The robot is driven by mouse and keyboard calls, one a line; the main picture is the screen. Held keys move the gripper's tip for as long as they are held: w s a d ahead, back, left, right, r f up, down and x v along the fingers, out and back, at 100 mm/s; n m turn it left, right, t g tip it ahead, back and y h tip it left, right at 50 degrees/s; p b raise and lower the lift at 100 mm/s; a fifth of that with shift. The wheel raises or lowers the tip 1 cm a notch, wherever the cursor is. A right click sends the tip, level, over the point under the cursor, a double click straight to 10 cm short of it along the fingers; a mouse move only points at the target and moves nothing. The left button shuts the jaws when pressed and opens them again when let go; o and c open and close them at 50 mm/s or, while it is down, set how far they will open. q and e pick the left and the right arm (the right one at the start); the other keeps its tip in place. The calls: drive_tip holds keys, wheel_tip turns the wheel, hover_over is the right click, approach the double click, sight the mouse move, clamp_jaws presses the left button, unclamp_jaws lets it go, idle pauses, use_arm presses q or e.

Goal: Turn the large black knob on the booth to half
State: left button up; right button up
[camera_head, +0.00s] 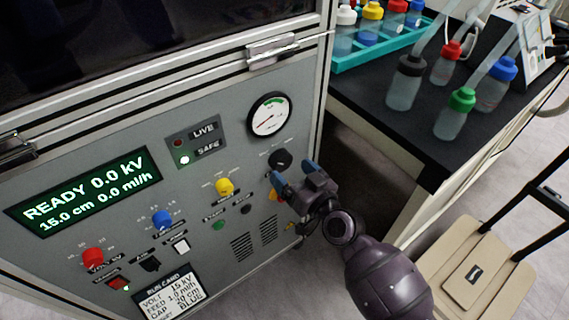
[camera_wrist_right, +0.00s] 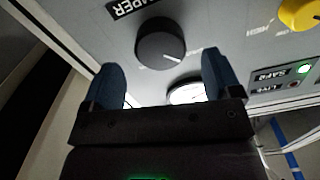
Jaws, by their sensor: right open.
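The large black knob (camera_head: 280,159) is on the right part of the booth's grey front panel (camera_head: 110,206), below the round gauge. In the right wrist view the knob (camera_wrist_right: 160,44) has a white pointer line and sits beyond and between my fingers, under a label partly reading "MPER". My right gripper (camera_head: 292,173) is open just below and in front of the knob. My left gripper is not in view.
A red knob (camera_head: 92,257), blue knob (camera_head: 161,220) and yellow knob (camera_head: 224,186) sit left on the panel. The gauge (camera_head: 269,115) is above the black knob. A black bench (camera_head: 374,132) with several bottles stands right, and a beige cart (camera_head: 480,262) is lower right.

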sight(284, 165)
drive_tip(key=shift+x, duration=1.75)
drive_tip(key=c, duration=0.9)
drive_tip(key=shift+m, duration=0.4)
drive_tip(key=m, duration=0.3)
drive_tip(key=shift+m, duration=0.3)
drive_tip(key=shift+f+m, duration=0.1)
drive_tip(key=shift+m, duration=2.1)
